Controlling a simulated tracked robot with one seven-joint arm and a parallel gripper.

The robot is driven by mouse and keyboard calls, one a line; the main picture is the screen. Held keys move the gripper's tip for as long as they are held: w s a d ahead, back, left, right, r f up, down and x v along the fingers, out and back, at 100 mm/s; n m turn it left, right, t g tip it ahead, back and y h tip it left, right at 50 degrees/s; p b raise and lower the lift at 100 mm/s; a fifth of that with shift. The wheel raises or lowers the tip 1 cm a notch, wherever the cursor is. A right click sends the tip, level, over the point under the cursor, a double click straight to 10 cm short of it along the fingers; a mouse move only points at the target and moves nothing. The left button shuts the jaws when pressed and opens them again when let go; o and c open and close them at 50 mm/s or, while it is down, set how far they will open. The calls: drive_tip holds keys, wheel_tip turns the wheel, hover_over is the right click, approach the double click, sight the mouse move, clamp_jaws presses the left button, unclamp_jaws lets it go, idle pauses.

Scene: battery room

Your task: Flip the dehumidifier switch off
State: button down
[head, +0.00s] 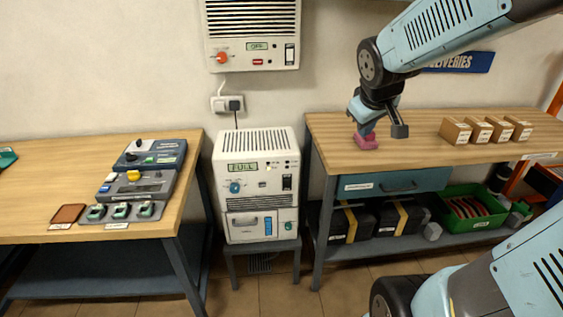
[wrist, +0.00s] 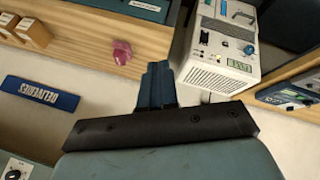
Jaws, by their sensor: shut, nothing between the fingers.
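The dehumidifier appears to be the white vented unit (head: 255,150) on a low stand between the two benches; its display reads FULL. A black switch (head: 287,183) is on the right of its front, beside a blue knob (head: 235,187); I cannot tell the switch's position. The unit also shows, turned over, at the upper right of the wrist view (wrist: 222,75). My gripper (head: 366,128) is above the right bench, right of the unit and well apart from it. Its blue fingers (wrist: 158,72) are shut together and empty.
A pink object (head: 366,142) lies on the right bench (head: 420,155) just under my gripper in the head view. Several small boxes (head: 487,130) stand farther right. A wall unit (head: 252,35) reading OFF hangs above. The left bench (head: 60,165) holds devices.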

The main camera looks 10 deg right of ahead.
sight(287, 183)
drive_tip(key=w+a+f+n+y, duration=0.2)
drive_tip(key=w+f+n, duration=0.5)
drive_tip(key=w+f, duration=0.75)
drive_tip(key=w+a+f+n+y, duration=0.1)
drive_tip(key=a+f+n+y, duration=0.1)
drive_tip(key=f, duration=0.5)
drive_tip(key=w+a+f+n+y, duration=0.2)
drive_tip(key=a+f+n, duration=0.1)
drive_tip(key=f, duration=0.5)
drive_tip(key=shift+w+a+f+y, duration=0.25)
drive_tip(key=shift+a+y, duration=0.15)
drive_tip(key=shift+a, duration=0.35)
drive_tip(key=w+a+f, duration=0.4)
drive_tip(key=w+f, duration=0.3)
drive_tip(key=w, duration=0.2)
drive_tip(key=shift+f, duration=0.15)
drive_tip(key=shift+d, duration=0.1)
